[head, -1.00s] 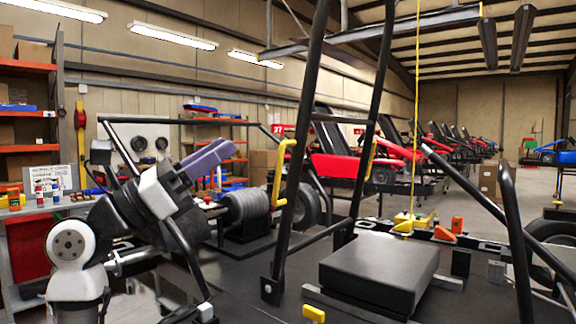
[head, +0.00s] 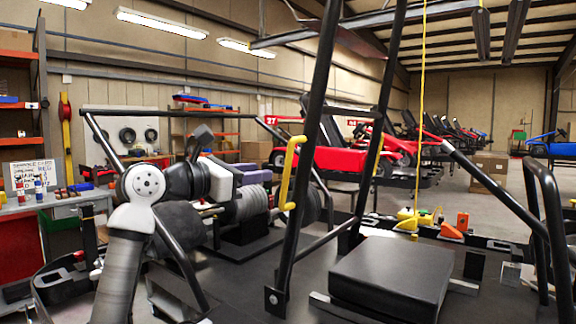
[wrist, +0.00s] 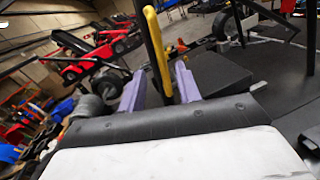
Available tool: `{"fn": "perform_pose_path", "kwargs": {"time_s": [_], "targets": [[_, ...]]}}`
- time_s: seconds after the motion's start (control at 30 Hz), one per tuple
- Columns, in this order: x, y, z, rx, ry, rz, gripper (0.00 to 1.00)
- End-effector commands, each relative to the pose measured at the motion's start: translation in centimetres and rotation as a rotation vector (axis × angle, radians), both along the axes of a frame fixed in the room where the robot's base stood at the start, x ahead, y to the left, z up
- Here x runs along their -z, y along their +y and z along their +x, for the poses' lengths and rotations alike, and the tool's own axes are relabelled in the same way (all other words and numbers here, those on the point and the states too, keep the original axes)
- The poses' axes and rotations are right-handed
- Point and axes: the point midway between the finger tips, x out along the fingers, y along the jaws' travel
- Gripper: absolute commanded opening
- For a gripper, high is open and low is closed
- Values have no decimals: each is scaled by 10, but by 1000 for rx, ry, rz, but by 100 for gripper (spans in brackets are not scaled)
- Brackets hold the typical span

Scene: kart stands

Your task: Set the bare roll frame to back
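The bare roll frame (head: 311,150) is made of black tubes. It stands up from a dark deck, tilted a little, with a foot bracket at its lower end. A yellow handle (head: 288,172) is on its near tube and a second yellow handle (head: 375,152) on its far tube. My gripper (head: 261,175) has purple fingers and is just left of the near handle. In the wrist view the fingers (wrist: 158,76) are apart, with the yellow handle (wrist: 155,40) showing between or just beyond them. I cannot tell whether they touch it.
A black box-like pad (head: 390,277) lies on the deck right of the frame. Another black tube frame (head: 150,119) stands at left, behind my arm. Black tubes (head: 545,215) rise at the right edge. Red karts (head: 345,155) stand behind. A yellow cord (head: 421,100) hangs above the deck.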

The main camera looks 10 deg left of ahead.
Motion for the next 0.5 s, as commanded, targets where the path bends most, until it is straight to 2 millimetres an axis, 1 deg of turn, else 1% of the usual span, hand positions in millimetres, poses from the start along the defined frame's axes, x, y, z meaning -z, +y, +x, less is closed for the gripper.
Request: {"fn": "perform_pose_path", "kwargs": {"time_s": [0.03, 0.2, 0.4, 0.5], "targets": [[-2, -8, 10, 5, 1, 0, 34], [-2, -28, 40, 5, 2, -2, 34], [-2, -45, 66, 3, 1, -2, 34], [-1, -50, 73, 2, 0, -3, 34]]}}
